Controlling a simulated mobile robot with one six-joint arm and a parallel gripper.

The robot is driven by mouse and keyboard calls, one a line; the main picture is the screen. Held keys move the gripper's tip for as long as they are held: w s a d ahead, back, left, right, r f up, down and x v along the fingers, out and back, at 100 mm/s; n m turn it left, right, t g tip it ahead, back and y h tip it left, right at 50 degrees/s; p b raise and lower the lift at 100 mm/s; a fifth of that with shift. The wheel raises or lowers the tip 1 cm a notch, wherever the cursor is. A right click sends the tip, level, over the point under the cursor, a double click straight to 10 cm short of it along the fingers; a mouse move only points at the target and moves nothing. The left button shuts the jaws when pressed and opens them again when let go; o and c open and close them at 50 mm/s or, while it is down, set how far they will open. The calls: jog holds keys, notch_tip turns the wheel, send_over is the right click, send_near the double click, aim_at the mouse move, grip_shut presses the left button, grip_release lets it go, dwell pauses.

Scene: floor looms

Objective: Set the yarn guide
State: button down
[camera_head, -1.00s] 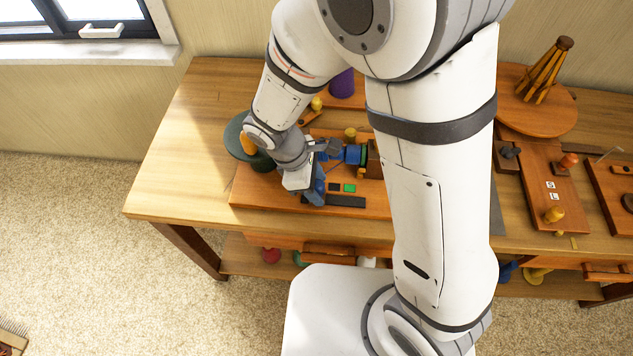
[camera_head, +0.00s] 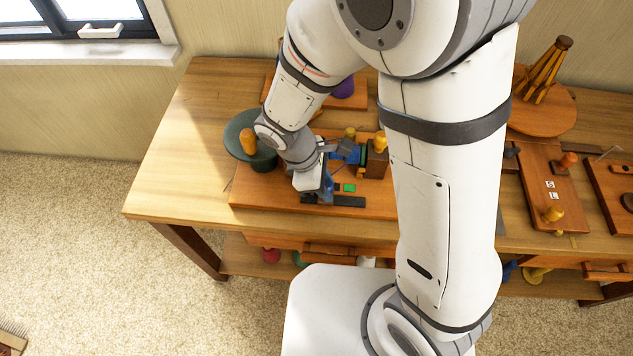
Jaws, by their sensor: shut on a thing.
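My gripper (camera_head: 347,152) has blue parts. It is at the small machine on the wooden board (camera_head: 265,197), pointing right from my wrist. It is shut on a small part, which I take to be the yarn guide, but the fingers and my wrist hide it. A brown block (camera_head: 376,165) with a yellow knob (camera_head: 380,143) stands just right of the fingertips, with a green piece beside it. A second yellow knob (camera_head: 350,132) stands behind the gripper.
A dark green disc (camera_head: 238,140) with an orange peg (camera_head: 248,142) stands left of my wrist. A purple cone (camera_head: 343,86) is behind. My arm hides the table's middle. Boards with knobs and a round wooden stand (camera_head: 543,113) are at right. The table's left end is bare.

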jog(key=shift+d, duration=0.9)
jog(key=shift+a, duration=0.1)
jog(key=c, duration=1.1)
grip_release()
jog(key=v, duration=0.7)
jog(key=shift+a+r+p, duration=0.2)
jog(key=shift+r+p, duration=0.15)
jog(key=s+d+r+m+t+y, duration=0.1)
jog(key=d+r+m, duration=0.2)
jog(key=d+m, duration=0.3)
jog(key=d+r+m+y, duration=0.2)
jog(key=d+r+m, duration=0.2)
jog(key=d+m, duration=0.2)
jog(key=s+d+r+m+t+y, duration=0.1)
jog(key=d+r+m, duration=0.3)
jog(key=d+m, duration=0.2)
jog(key=shift+s+d+r+t, duration=0.2)
jog(key=shift+s+t, duration=0.1)
